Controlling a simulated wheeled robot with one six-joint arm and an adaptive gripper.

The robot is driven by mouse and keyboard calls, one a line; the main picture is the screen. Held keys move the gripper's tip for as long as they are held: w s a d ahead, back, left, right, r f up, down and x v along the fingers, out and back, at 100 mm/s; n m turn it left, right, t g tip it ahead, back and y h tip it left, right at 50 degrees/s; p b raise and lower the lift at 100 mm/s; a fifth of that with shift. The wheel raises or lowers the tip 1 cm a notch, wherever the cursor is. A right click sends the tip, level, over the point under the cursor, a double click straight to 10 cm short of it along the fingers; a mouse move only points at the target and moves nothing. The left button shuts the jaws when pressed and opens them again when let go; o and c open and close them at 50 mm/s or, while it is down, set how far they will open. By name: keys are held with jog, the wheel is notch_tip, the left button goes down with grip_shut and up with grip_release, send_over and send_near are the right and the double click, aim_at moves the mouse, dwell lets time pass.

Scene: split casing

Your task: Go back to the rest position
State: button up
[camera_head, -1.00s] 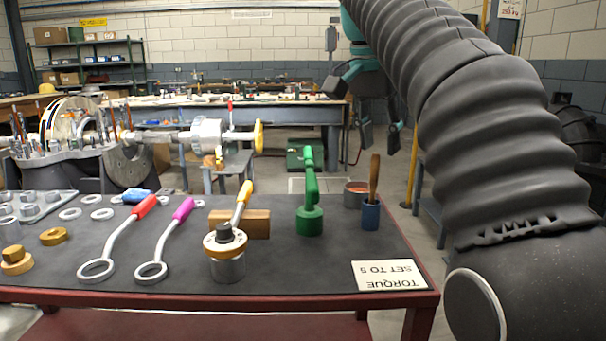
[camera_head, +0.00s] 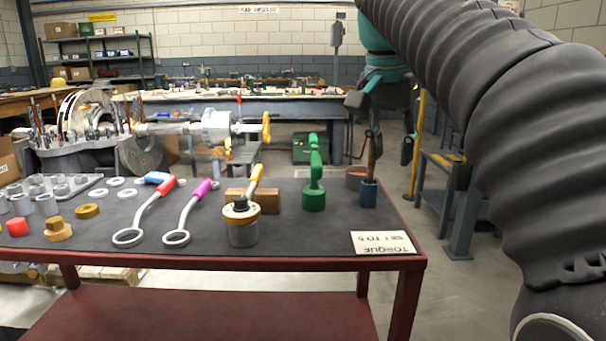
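My gripper (camera_head: 391,146) hangs from my dark, ribbed arm at the upper right, with teal parts at its wrist. Its dark fingers point down and stand apart, with nothing visible between them. It is behind or above the far right corner of the table (camera_head: 300,262). In the picture its left finger overlaps the top of a wooden handle (camera_head: 374,160) standing in a blue cup (camera_head: 368,193). I cannot tell how far apart they are in depth.
The red-framed table bears a grey pot (camera_head: 242,232), a green tool (camera_head: 314,190), red-handled (camera_head: 145,215) and magenta-handled (camera_head: 190,212) wrenches, a wooden block (camera_head: 268,201) and a torque card (camera_head: 383,242). A blue-grey stand (camera_head: 462,205) is to the right. Open floor lies between.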

jog(key=s+f+n+t, duration=0.1)
jog(key=s+f+n, duration=0.1)
jog(key=s+f, duration=0.4)
jog(key=s+d+f+n+t+y, duration=0.1)
jog(key=s+f+n, duration=0.2)
jog(key=f, duration=1)
jog(key=s+f+n+t, duration=0.1)
jog(key=s+f+n, duration=0.1)
jog(key=s+f, duration=0.7)
jog(key=shift+s+d+f+y, duration=0.3)
jog(key=shift+d+f+y, duration=0.1)
jog(key=shift+f, duration=0.05)
